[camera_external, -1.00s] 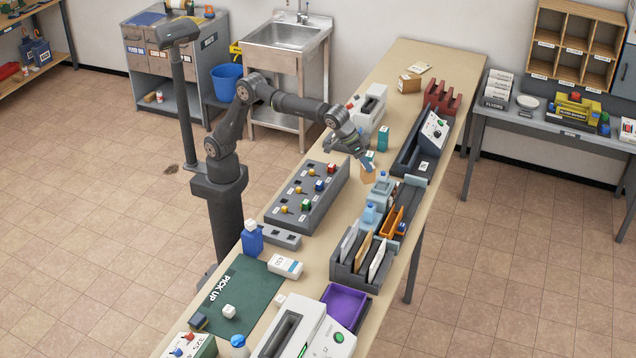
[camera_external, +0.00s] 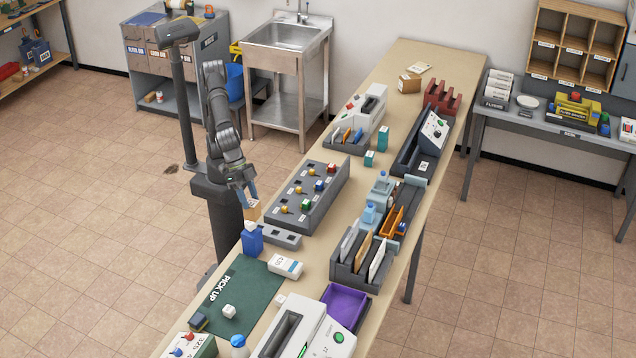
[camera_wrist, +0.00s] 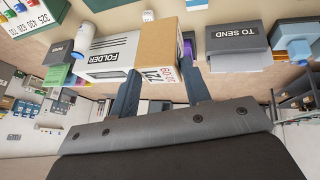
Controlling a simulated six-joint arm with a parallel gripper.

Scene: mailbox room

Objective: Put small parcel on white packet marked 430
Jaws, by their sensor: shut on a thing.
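In the wrist view the parcel (camera_wrist: 160,42) shows between the blue fingers (camera_wrist: 160,88), with a white side and printed digits. The white packet (camera_external: 285,266) lies flat on the table at the right edge of the green mat, in front of my gripper. Its printed number is small but looks like 430. I cannot surely pick it out in the wrist view.
A grey panel with coloured knobs (camera_external: 308,197) is to the right. The green mat (camera_external: 243,290) holds a small white cube (camera_external: 229,311). A purple tray (camera_external: 345,305) is farther right.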

